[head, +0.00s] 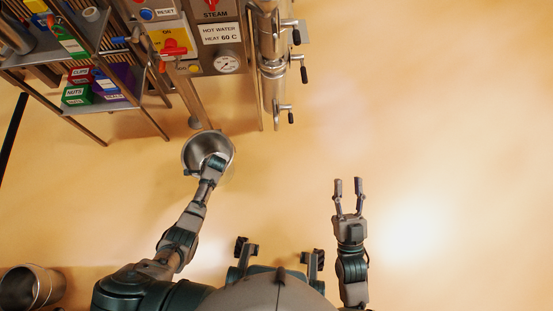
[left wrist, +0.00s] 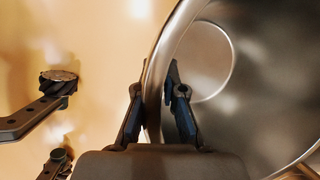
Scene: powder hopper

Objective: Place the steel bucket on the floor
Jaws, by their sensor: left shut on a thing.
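The steel bucket (head: 207,150) is a shiny open-topped vessel below the steam panel in the head view, and my left gripper (head: 214,163) is at its near rim. In the left wrist view the fingers of my left gripper (left wrist: 157,95) are shut on the wall of the bucket (left wrist: 250,95), one finger outside and one inside. The inside of the bucket looks empty. I cannot tell whether its base touches the floor. My right gripper (head: 348,186) is open and empty over bare floor, its two fingers apart.
A control panel (head: 215,35) with steam and hot-water labels and a pipe with valves (head: 272,60) stand at the top. A shelf (head: 110,103) with coloured boxes is at upper left. Another metal vessel (head: 30,288) is at lower left. The floor (head: 450,150) on the right is clear.

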